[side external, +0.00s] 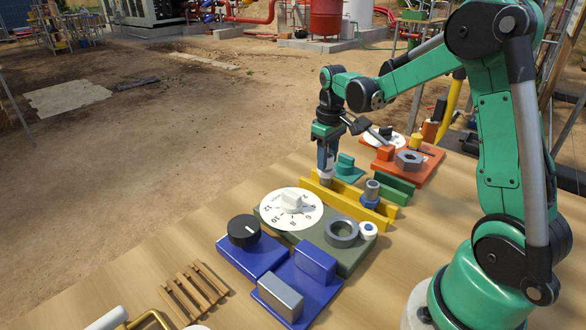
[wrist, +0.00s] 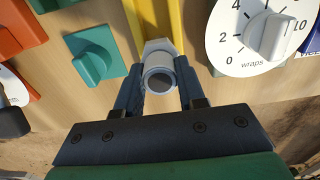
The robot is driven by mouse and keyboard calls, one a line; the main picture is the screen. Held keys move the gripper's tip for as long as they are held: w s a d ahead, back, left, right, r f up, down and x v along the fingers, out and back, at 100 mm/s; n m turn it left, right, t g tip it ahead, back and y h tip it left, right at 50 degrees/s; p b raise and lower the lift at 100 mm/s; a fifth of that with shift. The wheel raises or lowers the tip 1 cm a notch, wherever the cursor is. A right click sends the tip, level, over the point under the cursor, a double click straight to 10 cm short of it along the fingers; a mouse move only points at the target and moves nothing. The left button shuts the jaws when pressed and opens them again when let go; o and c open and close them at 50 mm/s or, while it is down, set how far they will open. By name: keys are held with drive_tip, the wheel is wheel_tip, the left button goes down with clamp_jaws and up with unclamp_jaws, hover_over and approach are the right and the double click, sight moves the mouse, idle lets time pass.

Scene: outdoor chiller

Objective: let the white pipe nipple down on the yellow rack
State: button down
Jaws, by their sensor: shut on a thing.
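My gripper (side external: 326,166) is shut on the white pipe nipple (side external: 327,178), pointing down at the far left end of the yellow rack (side external: 350,205). In the wrist view the white pipe nipple (wrist: 158,73) sits upright between the two dark fingers of my gripper (wrist: 159,84), its round open end facing the camera. The yellow rack (wrist: 160,18) runs away from behind the nipple there. The nipple's lower end is partly hidden, and I cannot tell whether it touches the rack.
An orange board (side external: 405,163) is further back.

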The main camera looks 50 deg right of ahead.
drive_tip(key=shift+f, duration=0.25)
drive_tip(key=shift+f, duration=0.7)
unclamp_jaws()
idle(0.3)
drive_tip(key=shift+r, duration=3.45)
